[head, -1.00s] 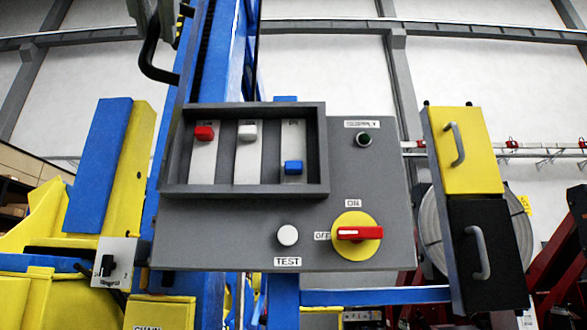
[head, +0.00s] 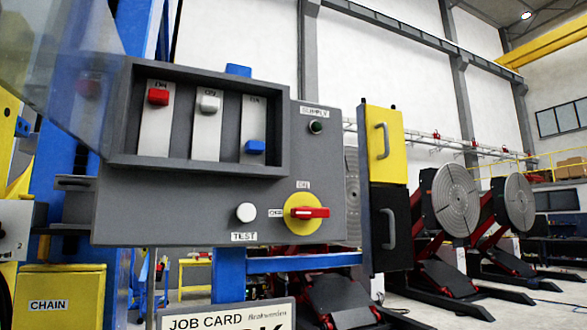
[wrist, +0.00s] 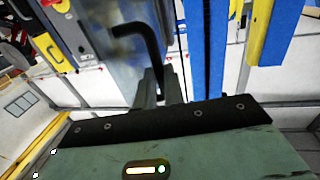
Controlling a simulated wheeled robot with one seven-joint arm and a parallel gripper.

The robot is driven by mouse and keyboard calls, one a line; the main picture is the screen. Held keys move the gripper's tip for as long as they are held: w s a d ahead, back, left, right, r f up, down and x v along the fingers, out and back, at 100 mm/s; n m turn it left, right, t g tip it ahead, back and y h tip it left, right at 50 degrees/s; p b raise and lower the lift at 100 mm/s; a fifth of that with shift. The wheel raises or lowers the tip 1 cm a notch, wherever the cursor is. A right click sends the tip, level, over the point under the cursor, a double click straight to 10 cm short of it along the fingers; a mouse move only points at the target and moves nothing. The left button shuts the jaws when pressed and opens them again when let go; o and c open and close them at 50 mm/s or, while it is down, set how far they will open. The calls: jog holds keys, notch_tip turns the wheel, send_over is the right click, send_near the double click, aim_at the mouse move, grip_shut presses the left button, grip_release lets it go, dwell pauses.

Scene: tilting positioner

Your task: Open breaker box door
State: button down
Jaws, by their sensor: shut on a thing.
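The breaker box (head: 285,145) is a grey frame around three switches, red, white and blue, on a grey panel. Its clear, bluish door (head: 60,50) stands swung out at the upper left of the head view, off the switches. In the wrist view a black bent handle (wrist: 152,42) runs down between the two grey fingers of my gripper (wrist: 160,88). The fingers are shut on this handle. The door also shows behind it in the wrist view (wrist: 112,70). My gripper is out of the head view.
The panel carries a red and yellow rotary switch (head: 305,213), a white test button (head: 246,212) and a green lamp (head: 316,126). A yellow and black cabinet with handles (head: 384,150) stands to the right. A blue column (head: 130,25) rises behind the box.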

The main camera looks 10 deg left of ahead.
jog(key=shift+w, duration=0.15)
jog(key=c, duration=1.5)
grip_release()
jog(key=shift+w, duration=0.1)
jog(key=shift+f, duration=0.1)
